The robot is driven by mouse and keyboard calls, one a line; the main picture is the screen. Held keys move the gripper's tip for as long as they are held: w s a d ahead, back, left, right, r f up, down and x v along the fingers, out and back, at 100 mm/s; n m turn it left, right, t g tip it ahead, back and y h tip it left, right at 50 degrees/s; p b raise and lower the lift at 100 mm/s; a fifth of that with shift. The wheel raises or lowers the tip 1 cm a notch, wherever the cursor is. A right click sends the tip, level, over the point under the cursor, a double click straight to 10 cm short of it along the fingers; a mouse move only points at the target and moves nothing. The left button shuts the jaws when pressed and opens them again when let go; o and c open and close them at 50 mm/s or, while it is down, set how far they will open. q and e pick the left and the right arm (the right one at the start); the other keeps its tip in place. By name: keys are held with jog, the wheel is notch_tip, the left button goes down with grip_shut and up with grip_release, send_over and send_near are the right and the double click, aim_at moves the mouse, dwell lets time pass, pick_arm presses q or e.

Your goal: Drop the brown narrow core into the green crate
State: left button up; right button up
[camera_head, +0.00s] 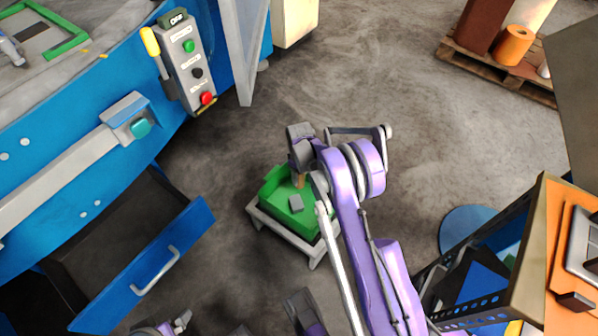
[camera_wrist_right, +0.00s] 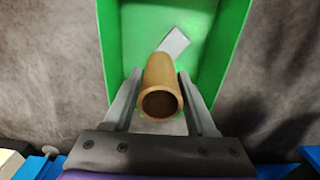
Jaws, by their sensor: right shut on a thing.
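The brown narrow core (camera_wrist_right: 160,75) is a short hollow tube, held lengthwise between the two fingers of my right gripper (camera_wrist_right: 163,100), its open end facing the wrist camera. In the head view a small part of the core (camera_head: 299,180) shows below my right gripper (camera_head: 300,172). The green crate (camera_head: 271,190) is on a grey stand on the floor, and my right gripper is over it. In the wrist view the crate (camera_wrist_right: 232,45) lies behind the core. Purple and grey parts, seemingly of my left gripper (camera_head: 178,324), show at the bottom edge; its jaws are unclear.
A grey block (camera_head: 296,202) lies in the crate. An open blue drawer (camera_head: 150,270) stands left of it, under a blue machine with a button panel (camera_head: 188,62). An orange-topped bench (camera_head: 565,215) is at the right. The floor behind the crate is clear.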

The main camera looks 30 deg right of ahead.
jog(key=shift+f, duration=0.3)
jog(key=o, duration=1.4)
jog(key=shift+r, duration=0.1)
notch_tip(320, 180, up, 11)
jog(key=shift+f+p, duration=0.15)
jog(key=shift+p, duration=1.05)
